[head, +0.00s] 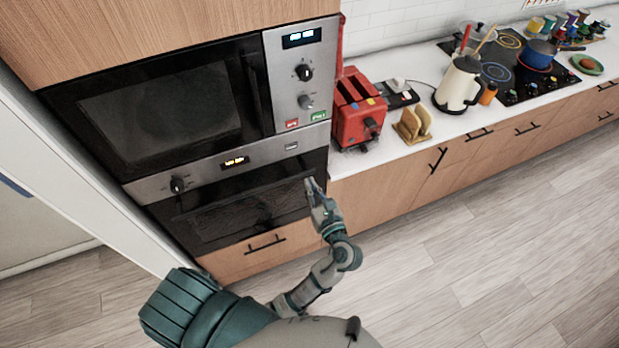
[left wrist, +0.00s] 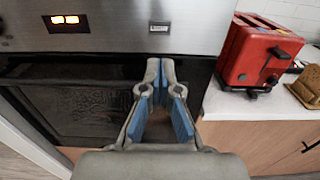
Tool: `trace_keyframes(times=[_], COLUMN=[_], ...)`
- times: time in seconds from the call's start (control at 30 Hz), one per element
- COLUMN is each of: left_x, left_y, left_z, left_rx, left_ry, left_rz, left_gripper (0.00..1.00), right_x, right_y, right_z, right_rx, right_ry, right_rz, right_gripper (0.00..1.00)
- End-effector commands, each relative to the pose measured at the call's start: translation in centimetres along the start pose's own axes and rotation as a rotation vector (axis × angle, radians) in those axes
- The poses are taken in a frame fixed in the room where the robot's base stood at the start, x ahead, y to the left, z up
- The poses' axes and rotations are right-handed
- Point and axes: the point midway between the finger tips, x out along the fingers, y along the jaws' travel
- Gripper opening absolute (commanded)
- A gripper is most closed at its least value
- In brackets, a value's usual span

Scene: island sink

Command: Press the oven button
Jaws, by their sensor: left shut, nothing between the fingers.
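The oven (head: 240,205) is built in below the microwave, with a steel control strip across its top. A small rectangular button (head: 291,146) sits near the right end of that strip. It also shows in the left wrist view (left wrist: 159,28), above my fingertips. My left gripper (head: 309,183) is shut and empty, with its tips pointing up toward the strip. In the left wrist view the gripper (left wrist: 161,63) has its tips together below the button, in front of the dark oven door. I cannot tell the exact gap to the oven. My right gripper is not in view.
The microwave (head: 170,105) is above the oven, with green and red buttons. A red toaster (head: 358,112) stands on the counter (head: 385,162) just right of the oven. A toast rack (head: 413,123) and kettle (head: 458,84) are farther right. The floor at right is clear.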

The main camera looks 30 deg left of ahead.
Motion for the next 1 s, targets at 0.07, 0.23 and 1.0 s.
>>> trace_keyframes(times=[0.07,0.23,1.0], left_x=[1.6,5.4,11.8], left_y=[0.1,0.1,0.0], left_z=[0.2,0.3,0.0], left_rx=[0.0,0.0,-0.001], left_ry=[-0.004,-0.004,0.0], left_rz=[0.002,0.002,-0.001], left_gripper=[0.0,0.0,0.0], right_x=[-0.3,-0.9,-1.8], right_y=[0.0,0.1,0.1], right_z=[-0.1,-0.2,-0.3], right_rx=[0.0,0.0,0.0], right_ry=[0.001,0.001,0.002], right_rz=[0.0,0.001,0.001], right_gripper=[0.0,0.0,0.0])
